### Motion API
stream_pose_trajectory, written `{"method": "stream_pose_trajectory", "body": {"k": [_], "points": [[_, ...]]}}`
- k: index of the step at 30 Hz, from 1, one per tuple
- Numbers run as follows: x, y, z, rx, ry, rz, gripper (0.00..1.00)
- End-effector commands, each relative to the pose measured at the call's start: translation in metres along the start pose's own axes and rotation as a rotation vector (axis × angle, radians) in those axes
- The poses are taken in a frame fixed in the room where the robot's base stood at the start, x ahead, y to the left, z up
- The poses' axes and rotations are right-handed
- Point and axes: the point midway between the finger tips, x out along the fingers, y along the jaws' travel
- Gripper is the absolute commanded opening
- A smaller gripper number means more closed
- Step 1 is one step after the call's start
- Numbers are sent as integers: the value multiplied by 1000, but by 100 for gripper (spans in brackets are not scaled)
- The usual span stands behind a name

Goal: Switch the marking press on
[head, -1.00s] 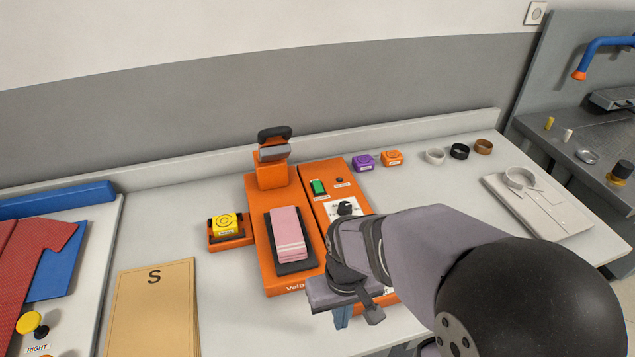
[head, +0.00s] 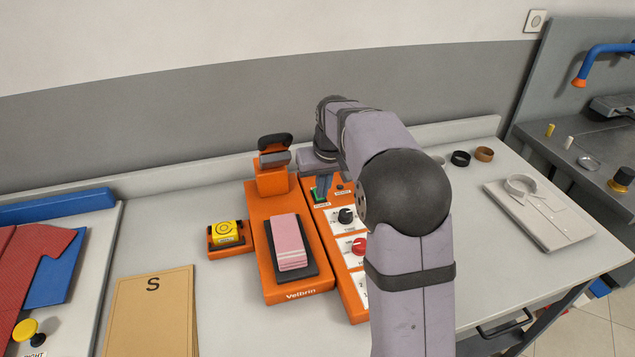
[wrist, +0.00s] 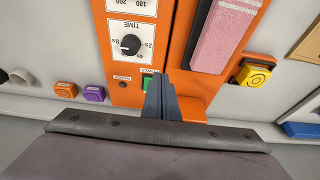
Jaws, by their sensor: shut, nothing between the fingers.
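The orange marking press (head: 262,215) stands on the bench with a folded pink cloth (head: 289,243) on its dark pad. Its control panel, on the right side, carries a green power switch (head: 319,195), also partly visible in the wrist view (wrist: 147,83). A black time knob (head: 346,215) and a red knob (head: 359,246) sit nearer the front. My gripper (head: 322,191) is shut and empty, pointing down at the green switch. In the wrist view, the closed fingertips (wrist: 160,76) overlap the switch's edge and hide part of it. I cannot tell whether they touch it.
A tan board marked S (head: 153,315) lies front left. A folded shirt (head: 538,210) lies at the right.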

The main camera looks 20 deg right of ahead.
Motion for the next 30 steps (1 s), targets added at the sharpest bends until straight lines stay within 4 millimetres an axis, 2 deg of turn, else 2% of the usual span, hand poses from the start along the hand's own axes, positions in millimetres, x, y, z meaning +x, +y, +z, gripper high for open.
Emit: {"method": "stream_pose_trajectory", "body": {"k": [1, 5, 6, 12, 19, 30], "points": [[2, 4, -13, 2, 14, 1, 0], [2, 13, -42, 2, 51, 5, 0], [-3, 15, -50, 0, 56, 4, 0], [-15, 19, -76, -8, 60, -1, 0], [-21, 22, -90, -15, 64, -4, 0], [-21, 22, -91, -16, 64, -5, 0]]}}
